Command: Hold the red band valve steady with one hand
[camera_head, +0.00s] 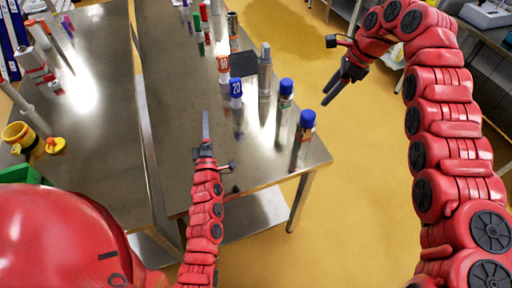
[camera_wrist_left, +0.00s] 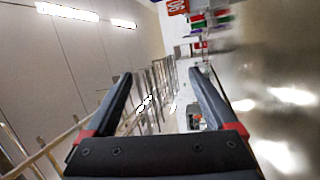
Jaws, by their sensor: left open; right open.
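I cannot pick out a red band valve for certain. A white piece with red parts (camera_head: 33,64) stands on the left table, and a small red-topped piece (camera_head: 204,13) stands far back on the right table. My left gripper (camera_head: 206,124) is above the front of the right table, apart from the objects there. In the left wrist view the left gripper (camera_wrist_left: 160,75) is open, with nothing between its fingers. My right gripper (camera_head: 336,88) is open and empty, over the yellow floor right of the table.
The right table holds blue-capped cylinders (camera_head: 306,122), a grey cylinder (camera_head: 265,72), a red tag (camera_head: 223,65) and a blue tag (camera_head: 236,88) marked 20. A yellow fitting (camera_head: 17,134) lies on the left table. The right table's front left is clear.

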